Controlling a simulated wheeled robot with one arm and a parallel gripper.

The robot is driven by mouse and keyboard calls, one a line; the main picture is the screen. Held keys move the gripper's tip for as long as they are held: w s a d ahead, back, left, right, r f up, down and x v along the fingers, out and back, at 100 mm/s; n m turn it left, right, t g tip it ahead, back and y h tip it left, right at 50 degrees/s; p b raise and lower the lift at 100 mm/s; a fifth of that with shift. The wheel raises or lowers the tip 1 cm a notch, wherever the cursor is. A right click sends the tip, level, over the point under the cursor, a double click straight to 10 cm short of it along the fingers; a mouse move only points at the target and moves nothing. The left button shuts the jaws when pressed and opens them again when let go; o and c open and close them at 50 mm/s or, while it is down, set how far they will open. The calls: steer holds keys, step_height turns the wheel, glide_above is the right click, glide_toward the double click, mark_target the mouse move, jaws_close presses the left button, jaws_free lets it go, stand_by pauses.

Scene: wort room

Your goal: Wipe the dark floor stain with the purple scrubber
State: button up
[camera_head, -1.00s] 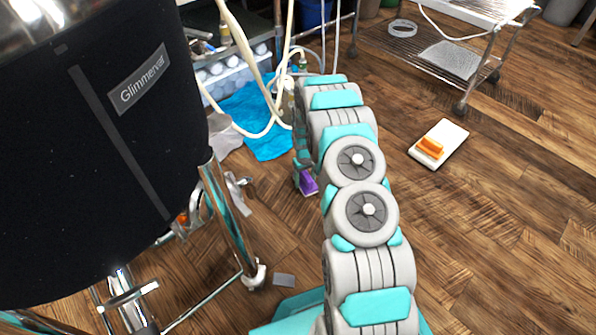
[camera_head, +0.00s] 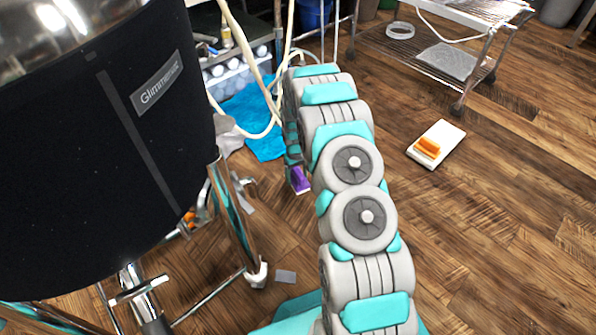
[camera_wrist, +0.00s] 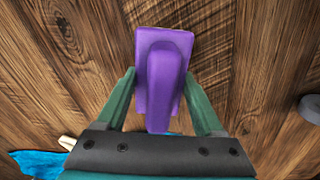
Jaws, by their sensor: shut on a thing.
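The purple scrubber (camera_wrist: 163,75) is between the two fingers of my gripper (camera_wrist: 162,98) in the wrist view, with its handle toward the palm. My gripper is shut on it. In the head view only a small purple part of the scrubber (camera_head: 299,180) shows low near the floor, left of my arm. I cannot tell whether it touches the floor. My arm hides the floor behind it. I cannot pick out the dark stain from the dark wood grain in either view.
A large black Glimmerval kettle (camera_head: 100,150) on metal legs stands close at left. A blue cloth (camera_head: 262,115) and hoses lie beyond the gripper. A wheeled metal rack (camera_head: 430,55) is at the back. A white board (camera_head: 450,138) with an orange block (camera_head: 428,147) lies right, amid clear floor.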

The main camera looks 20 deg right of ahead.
steer(key=shift+r, duration=1.25)
steer(key=shift+r, duration=0.1)
